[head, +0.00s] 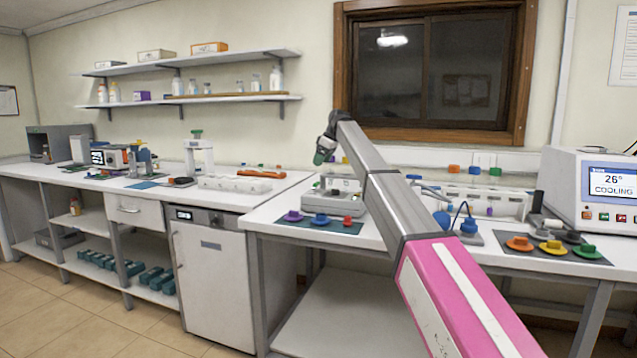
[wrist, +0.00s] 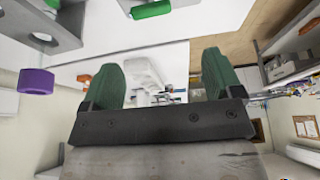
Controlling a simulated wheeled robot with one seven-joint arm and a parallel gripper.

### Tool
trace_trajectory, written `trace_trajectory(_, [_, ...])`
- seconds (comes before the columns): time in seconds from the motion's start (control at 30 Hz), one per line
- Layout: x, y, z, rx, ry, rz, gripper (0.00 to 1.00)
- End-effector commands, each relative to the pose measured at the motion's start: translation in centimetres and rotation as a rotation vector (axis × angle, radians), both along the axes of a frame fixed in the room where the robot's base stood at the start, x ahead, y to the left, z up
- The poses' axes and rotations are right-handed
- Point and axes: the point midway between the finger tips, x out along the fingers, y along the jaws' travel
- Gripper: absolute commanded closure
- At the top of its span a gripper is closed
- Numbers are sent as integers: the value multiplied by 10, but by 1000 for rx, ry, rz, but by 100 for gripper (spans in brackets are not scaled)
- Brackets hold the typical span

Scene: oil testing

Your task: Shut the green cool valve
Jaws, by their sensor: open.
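My gripper (head: 321,156) is raised at the end of my outstretched arm, above the bench and left of the window. In the wrist view my gripper (wrist: 162,82) shows two green fingers spread apart, with nothing between them. A green block (head: 495,171), likely the green cool valve, sits at the back of the right bench, beside orange (head: 453,169) and blue (head: 474,170) blocks. My gripper is well left of it. A green cylinder (wrist: 151,9) shows at the top edge of the wrist view, apart from the fingers; I cannot tell whether it is the same part.
A mat with purple, blue and red knobs (head: 320,219) lies near the bench's front. Another holds orange, yellow and green discs (head: 587,251). A white cooling unit (head: 563,188) stands at right. A purple ring (wrist: 36,81) is left in the wrist view.

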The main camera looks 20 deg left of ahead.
Motion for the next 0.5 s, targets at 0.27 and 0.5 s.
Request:
trace_trajectory(0.27, [10, -19, 5, -24, -1, 28, 15])
trace_trajectory(0.5, [11, -9, -20, -23, 0, 26, 15])
